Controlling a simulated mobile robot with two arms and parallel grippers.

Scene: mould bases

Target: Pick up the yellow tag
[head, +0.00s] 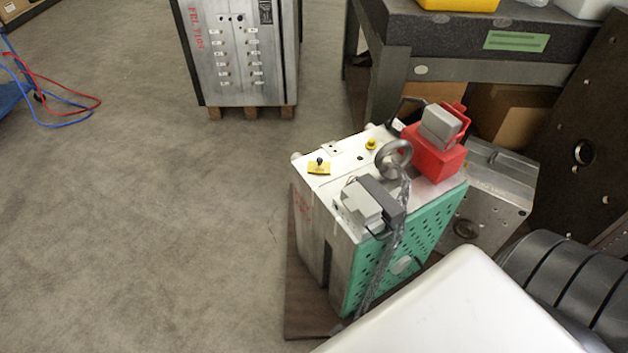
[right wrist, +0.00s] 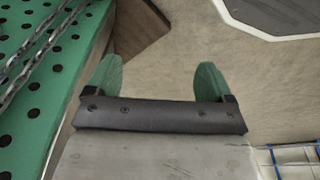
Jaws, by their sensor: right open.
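In the head view the yellow tag (head: 319,168) lies flat on the white top of the mould base (head: 330,180), near its left corner. My right gripper (right wrist: 158,80) shows only in the right wrist view. Its two green fingers are apart with nothing between them. The green perforated side (right wrist: 40,70) of the mould base and a chain (right wrist: 50,40) are to its left there. The tag is not in the right wrist view. My left gripper is in neither view.
On the mould base stand a lifting ring (head: 393,158), a red block (head: 433,160) with a grey connector, and another grey connector (head: 362,205). A second mould (head: 240,60) stands on a pallet behind. A dark workbench (head: 450,40) is at the back right. The left floor is mostly clear.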

